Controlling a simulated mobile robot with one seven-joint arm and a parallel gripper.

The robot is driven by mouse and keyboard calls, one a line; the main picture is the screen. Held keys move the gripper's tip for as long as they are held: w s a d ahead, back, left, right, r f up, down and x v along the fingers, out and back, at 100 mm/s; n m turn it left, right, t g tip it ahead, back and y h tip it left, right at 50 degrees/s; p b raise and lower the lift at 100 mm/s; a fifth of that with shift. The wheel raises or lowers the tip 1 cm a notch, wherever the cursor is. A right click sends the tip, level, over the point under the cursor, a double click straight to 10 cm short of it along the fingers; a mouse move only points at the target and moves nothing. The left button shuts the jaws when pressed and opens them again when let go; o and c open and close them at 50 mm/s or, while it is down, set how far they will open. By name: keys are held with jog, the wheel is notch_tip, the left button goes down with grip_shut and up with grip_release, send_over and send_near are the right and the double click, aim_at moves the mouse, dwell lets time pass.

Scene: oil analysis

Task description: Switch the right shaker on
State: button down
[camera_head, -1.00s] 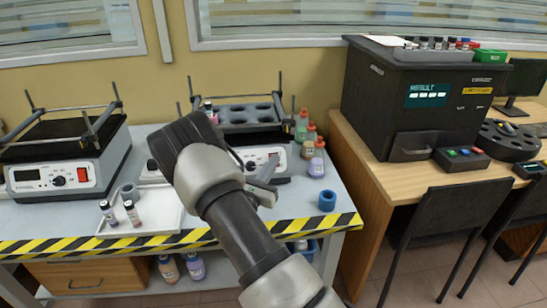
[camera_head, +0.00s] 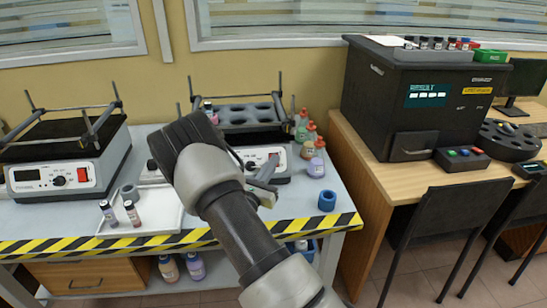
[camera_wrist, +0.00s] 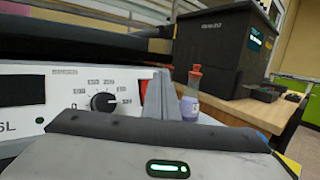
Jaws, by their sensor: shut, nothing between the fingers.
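The right shaker (camera_head: 282,160) stands at the back of the grey bench, with a dark rack of round holes on top. My arm hides the left part of its white front panel in the head view. In the wrist view its panel (camera_wrist: 68,77) fills the left side, with a dark display, a black knob (camera_wrist: 103,102) and a red switch (camera_wrist: 147,84). My gripper (camera_head: 270,168) is shut and empty in front of the panel. In the wrist view its fingers (camera_wrist: 158,95) are right by the red switch and cover part of it. I cannot tell whether they touch it.
The left shaker (camera_head: 60,182) has its own knob and red switch. A white tray (camera_head: 155,222) with two small vials lies in front. Several bottles (camera_head: 312,155) stand right of the right shaker, and a blue ring (camera_head: 327,200) lies near the bench's striped front edge.

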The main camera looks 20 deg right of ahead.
jog(key=shift+w+f, duration=0.1)
jog(key=shift+w+d, duration=0.1)
jog(key=shift+w, duration=0.2)
